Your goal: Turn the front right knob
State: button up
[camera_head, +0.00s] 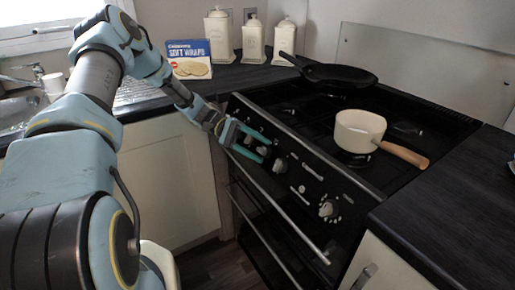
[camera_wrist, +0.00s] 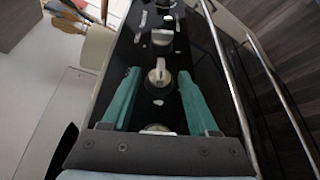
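The black stove's sloping front panel (camera_head: 296,181) carries a row of pale metallic knobs. The rightmost knob (camera_head: 327,208) stands apart at the panel's right end, away from my gripper. Another knob (camera_head: 280,166) is just right of my gripper. My gripper (camera_head: 266,150) is open at the panel's left part, its teal fingers on either side of a knob (camera_head: 262,151). In the wrist view my gripper (camera_wrist: 159,72) shows a knob (camera_wrist: 158,77) between its fingertips; I cannot tell whether they touch it. Which knob is the front right one is not marked legibly.
A cream saucepan (camera_head: 358,130) with a wooden handle sits on the right of the hob, and a black pan (camera_head: 340,75) at the back. A metal oven rail (camera_head: 283,215) runs below the panel. Dark worktop (camera_head: 450,215) lies to the right.

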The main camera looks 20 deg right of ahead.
jog(key=shift+o, duration=0.7)
notch_tip(320, 180, up, 10)
jog(key=b, duration=0.1)
jog(key=shift+b, duration=0.4)
